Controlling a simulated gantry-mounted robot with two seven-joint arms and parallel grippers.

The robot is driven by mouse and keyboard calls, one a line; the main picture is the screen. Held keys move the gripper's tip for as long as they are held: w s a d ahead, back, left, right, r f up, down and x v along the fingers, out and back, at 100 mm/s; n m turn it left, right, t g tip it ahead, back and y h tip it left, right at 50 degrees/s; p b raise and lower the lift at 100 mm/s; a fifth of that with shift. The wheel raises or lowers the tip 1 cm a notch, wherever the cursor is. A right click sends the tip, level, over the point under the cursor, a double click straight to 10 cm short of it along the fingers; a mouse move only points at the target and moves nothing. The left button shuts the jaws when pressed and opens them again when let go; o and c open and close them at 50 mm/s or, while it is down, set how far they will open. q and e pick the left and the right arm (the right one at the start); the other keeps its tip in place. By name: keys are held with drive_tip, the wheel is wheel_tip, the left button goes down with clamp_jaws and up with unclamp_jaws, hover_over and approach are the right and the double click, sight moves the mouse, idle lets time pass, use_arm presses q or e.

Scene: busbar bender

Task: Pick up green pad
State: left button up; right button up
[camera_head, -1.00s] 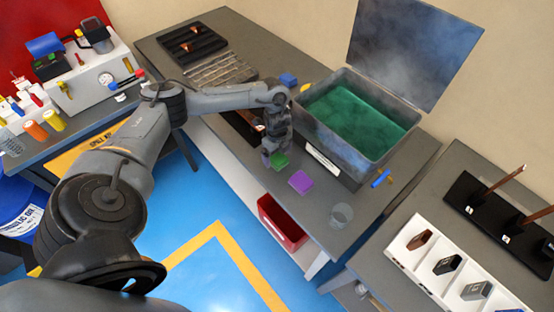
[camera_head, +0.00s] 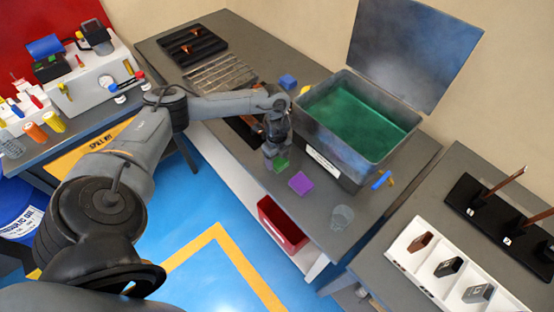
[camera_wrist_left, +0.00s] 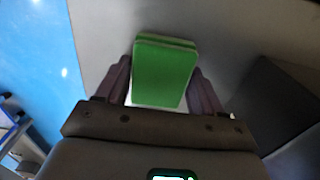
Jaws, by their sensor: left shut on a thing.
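The green pad (camera_head: 281,165) is at the front edge of the middle bench in the head view, right at the tip of my left gripper (camera_head: 274,157). In the left wrist view the green pad (camera_wrist_left: 163,72) sits between the two fingers of my left gripper (camera_wrist_left: 161,90), which are shut on it. A gap between pad and bench cannot be made out. My right gripper is not in view.
A purple pad (camera_head: 300,183) lies just right of the green pad. A clear cup (camera_head: 342,217) stands further right. The bin of green liquid (camera_head: 360,155) with raised lid is behind. A red bin (camera_head: 283,224) sits below the bench edge.

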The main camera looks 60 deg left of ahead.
sight(277, 159)
use_arm(q)
drive_tip(key=shift+r, duration=0.1)
drive_tip(key=shift+r, duration=0.5)
wheel_tip(277, 159, up, 3)
drive_tip(key=shift+s+d+r+p, duration=0.1)
drive_tip(key=shift+p, duration=0.35)
drive_tip(key=s+d+r+p, duration=0.2)
drive_tip(key=s+d+r, duration=0.4)
drive_tip(key=s+d, duration=0.1)
drive_tip(key=shift+s+d+r, duration=0.25)
drive_tip(key=shift+s+d, duration=0.15)
drive_tip(key=shift+s, duration=0.25)
drive_tip(key=o, duration=0.4)
drive_tip(key=shift+c, duration=0.2)
drive_tip(key=c, duration=0.3)
